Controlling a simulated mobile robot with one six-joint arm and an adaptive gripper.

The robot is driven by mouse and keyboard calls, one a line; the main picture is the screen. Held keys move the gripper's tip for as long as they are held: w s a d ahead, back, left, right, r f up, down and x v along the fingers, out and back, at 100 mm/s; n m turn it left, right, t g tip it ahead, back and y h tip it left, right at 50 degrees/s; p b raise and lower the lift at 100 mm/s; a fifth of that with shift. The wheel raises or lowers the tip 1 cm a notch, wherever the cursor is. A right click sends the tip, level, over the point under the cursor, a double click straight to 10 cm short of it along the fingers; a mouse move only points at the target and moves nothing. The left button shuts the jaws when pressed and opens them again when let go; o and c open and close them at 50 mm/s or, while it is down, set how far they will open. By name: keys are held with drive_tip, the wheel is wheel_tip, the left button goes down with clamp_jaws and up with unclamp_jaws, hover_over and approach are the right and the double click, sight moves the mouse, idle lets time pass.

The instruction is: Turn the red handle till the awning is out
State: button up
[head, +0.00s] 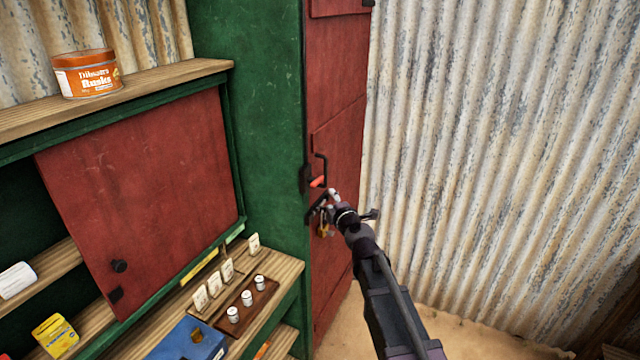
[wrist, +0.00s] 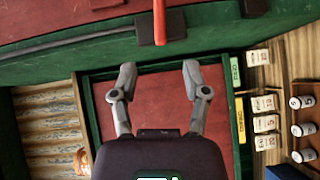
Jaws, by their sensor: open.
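The red handle (wrist: 158,20) shows at the top of the wrist view as a thin red bar in front of a black bracket. In the head view its small red grip (head: 317,182) is by a black bracket at the edge of the green post, beside the red door. My gripper (wrist: 158,75) is open and empty; its two fingers are spread, and the red bar lies beyond their tips, in line with the gap. In the head view my gripper (head: 328,203) is close to the handle and partly hidden by my wrist. I see no awning.
A red door (head: 338,150) and corrugated metal wall (head: 490,140) stand behind the handle. The green post (head: 260,110) is to its left. An orange tin (head: 87,74) stands on the upper shelf. Price cards and small white weights (head: 247,298) stand on the counter at lower left.

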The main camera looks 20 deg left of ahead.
sight(319, 183)
drive_tip(key=b+x, duration=0.1)
drive_tip(key=x, duration=1.2)
drive_tip(key=shift+w, duration=0.2)
clamp_jaws()
drive_tip(key=shift+d, duration=0.45)
drive_tip(key=shift+a, duration=0.45)
